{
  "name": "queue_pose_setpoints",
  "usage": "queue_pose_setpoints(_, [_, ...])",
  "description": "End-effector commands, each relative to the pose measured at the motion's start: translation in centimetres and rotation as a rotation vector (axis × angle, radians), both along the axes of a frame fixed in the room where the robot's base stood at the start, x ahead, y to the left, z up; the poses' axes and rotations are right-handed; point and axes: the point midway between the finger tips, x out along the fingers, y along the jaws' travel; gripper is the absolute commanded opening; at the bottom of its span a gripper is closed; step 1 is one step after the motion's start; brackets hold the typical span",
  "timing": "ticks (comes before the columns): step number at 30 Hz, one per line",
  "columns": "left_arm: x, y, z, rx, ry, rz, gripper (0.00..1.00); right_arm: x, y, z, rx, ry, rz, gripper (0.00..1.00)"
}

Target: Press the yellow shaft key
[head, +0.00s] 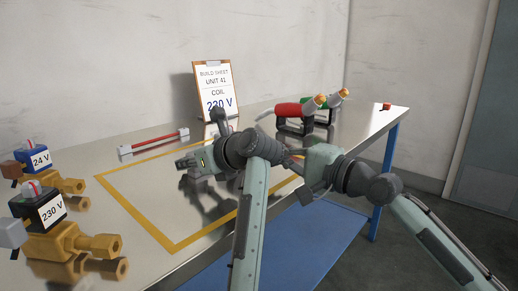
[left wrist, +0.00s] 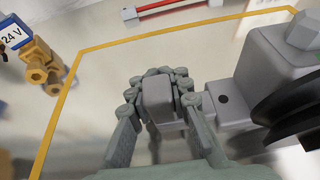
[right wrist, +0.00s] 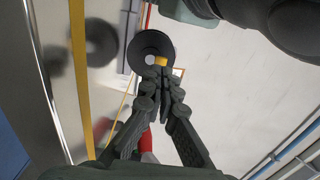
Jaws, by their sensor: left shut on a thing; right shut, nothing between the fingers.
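The yellow shaft key (right wrist: 160,60) shows in the right wrist view, at the middle of a dark disc (right wrist: 140,46). My right gripper (right wrist: 160,78) is shut and empty, its fingertips right at the key; I cannot tell whether they touch it. My left gripper (left wrist: 160,75) is shut on a grey block (left wrist: 157,98) in the left wrist view. A grey machine body (left wrist: 275,68) with a dark round part stands beside that block on the right. In the head view, my left gripper (head: 188,162) is over the table and my arms hide much of the machine.
The table (head: 120,165) bears a yellow outlined area. At the left are brass valves with a 24 V coil (head: 38,158) and a 230 V coil (head: 45,210). A build sheet (head: 213,88) reads 220 V or 230 V.

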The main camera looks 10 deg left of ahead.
Motion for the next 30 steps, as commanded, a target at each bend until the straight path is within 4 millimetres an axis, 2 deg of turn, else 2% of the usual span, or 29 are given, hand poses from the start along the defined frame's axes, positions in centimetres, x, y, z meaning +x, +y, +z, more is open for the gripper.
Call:
queue_pose_setpoints(1, [0.0,-0.1,0.0,-0.001,0.0,-0.001,0.0,-0.6,-1.2,-0.2,-0.003,0.001,-0.003,0.0])
queue_pose_setpoints(6, [0.0,0.0,0.0,-0.001,0.0,-0.001,0.0,-2.9,-4.5,-0.1,-0.003,0.001,-0.003,0.0])
queue_pose_setpoints(12, [0.0,0.0,0.0,-0.001,0.0,-0.001,0.0,-4.8,-7.4,-0.1,-0.003,0.001,-0.002,0.0])
queue_pose_setpoints(18, [0.0,0.0,0.0,-0.001,0.0,-0.001,0.0,-5.6,-8.6,0.0,-0.001,0.0,0.0,0.0])
queue_pose_setpoints(30, [0.0,0.0,0.0,0.0,0.0,0.0,0.0,-5.7,-8.7,0.0,0.0,0.0,0.0,0.0])
